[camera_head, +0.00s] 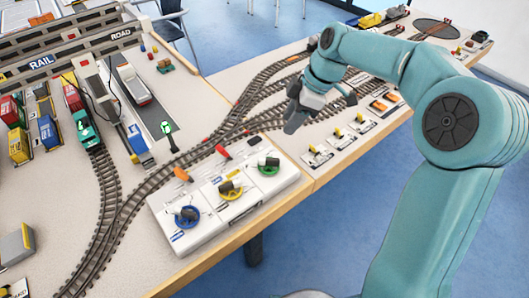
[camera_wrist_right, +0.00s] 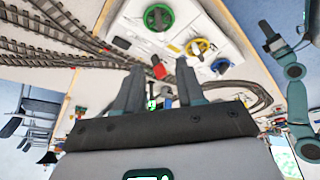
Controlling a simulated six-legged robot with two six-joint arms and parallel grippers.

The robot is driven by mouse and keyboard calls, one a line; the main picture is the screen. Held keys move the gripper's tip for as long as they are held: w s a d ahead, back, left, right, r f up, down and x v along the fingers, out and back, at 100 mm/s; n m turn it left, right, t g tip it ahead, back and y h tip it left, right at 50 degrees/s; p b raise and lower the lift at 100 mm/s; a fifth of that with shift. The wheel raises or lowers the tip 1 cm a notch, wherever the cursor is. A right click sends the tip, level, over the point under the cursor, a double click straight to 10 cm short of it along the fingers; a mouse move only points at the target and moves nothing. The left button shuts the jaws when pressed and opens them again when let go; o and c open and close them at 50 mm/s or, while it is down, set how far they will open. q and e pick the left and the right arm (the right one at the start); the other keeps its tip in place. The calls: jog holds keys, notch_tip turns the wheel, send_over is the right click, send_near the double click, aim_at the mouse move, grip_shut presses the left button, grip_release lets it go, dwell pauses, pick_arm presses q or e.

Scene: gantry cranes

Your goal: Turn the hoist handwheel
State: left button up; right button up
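A white control panel (camera_head: 208,232) at the table's front edge carries three handwheels: a blue one (camera_head: 187,217), a yellow one (camera_head: 232,190) and a green one (camera_head: 268,167). Each has a dark crank handle. I cannot read which is the hoist wheel. My right gripper (camera_head: 293,126) is above the track, up and right of the green wheel, touching no wheel. In the right wrist view its fingers (camera_wrist_right: 157,85) are apart and empty, with the green wheel (camera_wrist_right: 158,17), yellow wheel (camera_wrist_right: 197,48) and blue wheel (camera_wrist_right: 221,66) beyond. My left gripper (camera_wrist_right: 272,40) is small there.
Orange and red levers (camera_head: 222,152) stand along the panel's back edge. Curved railway track (camera_head: 140,190) runs behind it. Small switches (camera_head: 338,140) line the table's edge to the right. Rail and road cranes, containers and a truck (camera_head: 132,85) stand at the left.

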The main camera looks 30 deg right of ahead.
aim_at(265, 159)
jog(key=x, duration=1.5)
jog(key=shift+s+f, duration=0.2)
jog(key=shift+f, duration=0.1)
grip_shut()
